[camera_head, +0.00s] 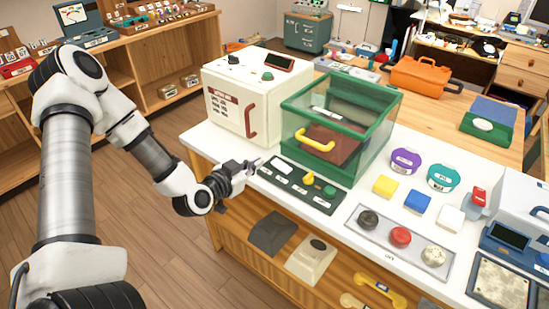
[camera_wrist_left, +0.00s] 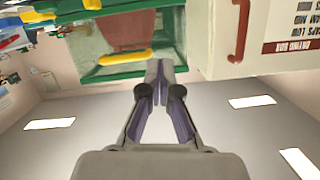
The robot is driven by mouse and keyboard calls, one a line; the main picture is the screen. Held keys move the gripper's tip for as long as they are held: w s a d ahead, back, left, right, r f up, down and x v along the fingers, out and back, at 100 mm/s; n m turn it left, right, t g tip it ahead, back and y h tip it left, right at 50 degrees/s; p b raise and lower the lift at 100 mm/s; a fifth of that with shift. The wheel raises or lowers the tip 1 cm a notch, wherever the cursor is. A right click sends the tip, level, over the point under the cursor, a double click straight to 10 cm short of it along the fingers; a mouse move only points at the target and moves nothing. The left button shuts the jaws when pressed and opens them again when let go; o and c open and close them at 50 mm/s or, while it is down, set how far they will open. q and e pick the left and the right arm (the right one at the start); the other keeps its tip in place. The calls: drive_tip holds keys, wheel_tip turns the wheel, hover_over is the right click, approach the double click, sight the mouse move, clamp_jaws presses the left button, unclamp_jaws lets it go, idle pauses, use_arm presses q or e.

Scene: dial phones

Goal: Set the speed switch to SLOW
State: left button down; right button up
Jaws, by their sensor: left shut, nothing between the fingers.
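A dark green control panel (camera_head: 300,186) lies on the white counter in front of the green-framed clear box. It carries a white plate (camera_head: 281,165), a yellow knob (camera_head: 308,178) and a green button (camera_head: 330,191). The labels are too small to read, so I cannot tell which part is the speed switch or how it is set. My left gripper (camera_head: 254,164) is shut and empty, just left of the panel near the counter's front edge. In the left wrist view the fingertips (camera_wrist_left: 160,68) are together. My right gripper is not in view.
Behind the panel stand the green-framed box (camera_head: 345,165) with a yellow handle (camera_head: 318,143) and a white cabinet (camera_head: 228,100) with a red handle (camera_wrist_left: 240,30). To the right are black, red and pale buttons on a grey plate (camera_head: 378,246). Shelves are below the counter.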

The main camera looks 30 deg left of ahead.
use_arm(q)
drive_tip(key=w+f, duration=0.1)
hover_over(274, 170)
drive_tip(key=shift+w+d+f, duration=0.1)
drive_tip(key=shift+d+f, duration=0.1)
drive_tip(key=shift+f, duration=0.3)
drive_tip(key=shift+w+d+f, duration=0.1)
drive_tip(key=shift+d+f, duration=0.05)
drive_tip(key=shift+f, duration=0.3)
drive_tip(key=f, duration=0.2)
drive_tip(key=shift+s+a+f, duration=0.25)
drive_tip(key=shift+f, duration=0.15)
drive_tip(key=shift+a+f, duration=0.1)
drive_tip(key=shift+f, duration=0.5)
